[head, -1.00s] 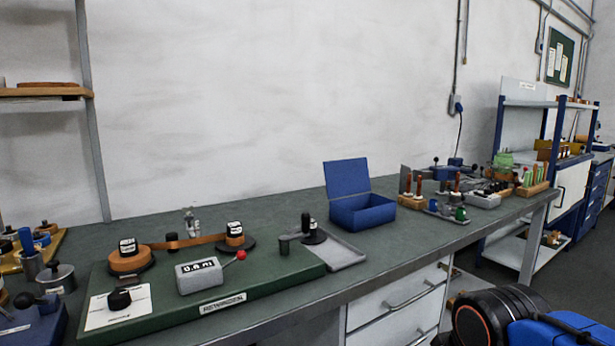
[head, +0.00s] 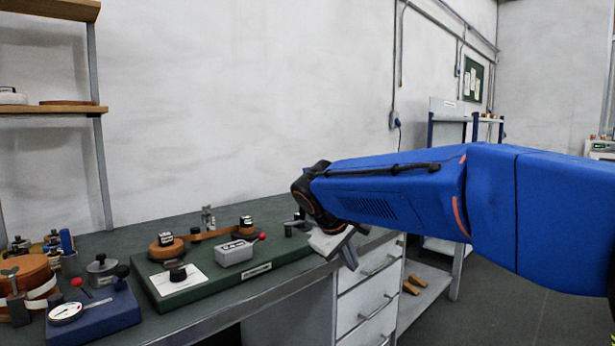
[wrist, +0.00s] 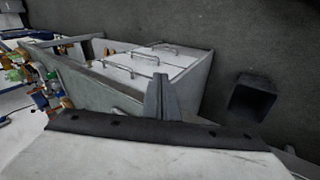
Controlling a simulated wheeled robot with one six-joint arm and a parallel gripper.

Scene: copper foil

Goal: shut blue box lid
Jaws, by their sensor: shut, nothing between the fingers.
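The blue box and its lid cannot be made out in either view now; my arm covers the part of the bench where the box stood in the earlier head view. My gripper (head: 348,258) is at the bench's front edge in the head view, pointing down and empty. In the wrist view its fingers (wrist: 160,98) are together with nothing between them, in front of the drawer cabinet.
White drawers (head: 365,293) are below the bench top. A dark bin (wrist: 252,98) stands on the floor. Small bench items (wrist: 45,88) show at the wrist view's left.

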